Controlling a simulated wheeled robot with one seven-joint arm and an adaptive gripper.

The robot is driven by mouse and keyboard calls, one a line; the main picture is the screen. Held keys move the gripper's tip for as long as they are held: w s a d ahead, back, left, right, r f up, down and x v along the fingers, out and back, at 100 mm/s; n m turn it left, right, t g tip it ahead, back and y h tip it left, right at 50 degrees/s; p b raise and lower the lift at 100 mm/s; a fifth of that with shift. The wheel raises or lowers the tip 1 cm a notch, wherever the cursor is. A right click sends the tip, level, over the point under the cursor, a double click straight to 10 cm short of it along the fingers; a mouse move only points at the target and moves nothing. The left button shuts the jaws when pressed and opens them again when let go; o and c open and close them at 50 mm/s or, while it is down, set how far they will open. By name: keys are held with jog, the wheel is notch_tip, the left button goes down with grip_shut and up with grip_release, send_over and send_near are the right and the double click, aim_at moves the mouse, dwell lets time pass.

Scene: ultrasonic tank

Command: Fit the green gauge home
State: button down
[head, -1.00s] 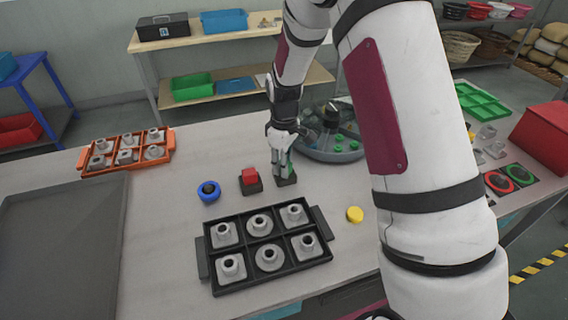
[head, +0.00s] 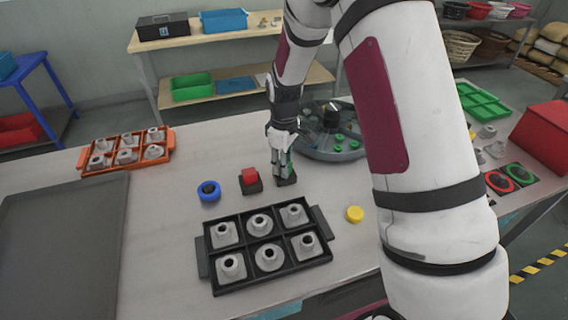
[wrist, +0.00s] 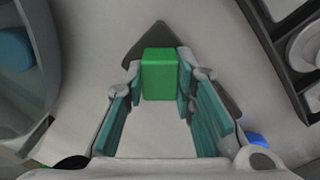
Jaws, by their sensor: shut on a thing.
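The green gauge (wrist: 160,73) is a green block between my fingertips in the wrist view. A sliver of it shows in the head view (head: 290,164). My gripper (wrist: 160,84) is shut on it, with one teal-lined finger at each side. A dark base (wrist: 141,48) lies under the green gauge, turned at an angle to it. In the head view this dark base (head: 288,181) stands on the table directly below my fingers. I cannot tell whether the gauge is seated in it or just above it.
A red block on a dark base (head: 250,182) stands just left. A round grey tank (head: 350,150) stands close behind on the right.

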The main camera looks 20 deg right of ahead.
jog(key=shift+f, duration=0.1)
dwell(0.3)
jog(key=c, duration=1.2)
grip_release()
jog(key=shift+c, duration=0.2)
notch_tip(320, 180, up, 12)
